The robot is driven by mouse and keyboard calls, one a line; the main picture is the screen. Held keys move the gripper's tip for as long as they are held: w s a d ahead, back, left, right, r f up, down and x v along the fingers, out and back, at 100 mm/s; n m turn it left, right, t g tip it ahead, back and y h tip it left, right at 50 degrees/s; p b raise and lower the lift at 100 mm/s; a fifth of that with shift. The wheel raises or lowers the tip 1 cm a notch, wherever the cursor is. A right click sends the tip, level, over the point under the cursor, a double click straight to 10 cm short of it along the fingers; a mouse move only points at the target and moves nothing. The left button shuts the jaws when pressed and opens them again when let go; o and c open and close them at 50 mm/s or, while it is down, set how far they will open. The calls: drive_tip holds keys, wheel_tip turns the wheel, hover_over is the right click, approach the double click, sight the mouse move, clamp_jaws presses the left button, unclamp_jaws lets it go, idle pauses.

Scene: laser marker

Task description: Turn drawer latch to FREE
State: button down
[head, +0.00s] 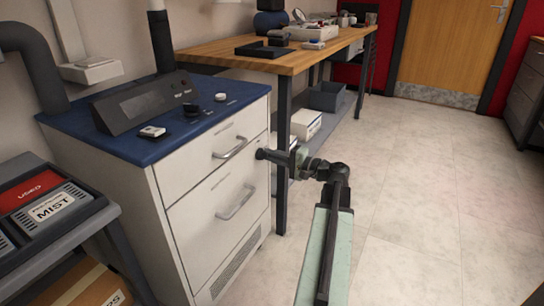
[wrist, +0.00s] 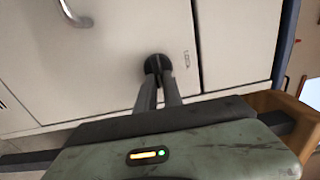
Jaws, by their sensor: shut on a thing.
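The drawer latch (wrist: 155,62) is a small round black knob on the white drawer front. In the wrist view it sits between the tips of my gripper (wrist: 157,77), whose two grey fingers are closed on it. In the head view the latch (head: 260,154) shows as a dark knob at the cabinet's right edge, with my gripper (head: 270,156) reaching it from the right. Small marking (wrist: 187,58) stands beside the latch, too small to read. The fingers cover part of the knob, so I cannot tell which way it is turned.
The white cabinet (head: 175,185) has drawer handles (head: 230,148) left of my gripper and a blue top (head: 150,148) with a dark control panel (head: 145,103). A wooden workbench (head: 225,52) stands behind, its dark leg (head: 283,150) close to my gripper. The floor (head: 430,190) at right is clear.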

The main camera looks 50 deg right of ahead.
drive_tip(key=c, duration=1.5)
unclamp_jaws()
drive_tip(key=v, duration=0.7)
drive_tip(key=shift+s+d, duration=0.1)
drive_tip(key=shift+s, duration=0.3)
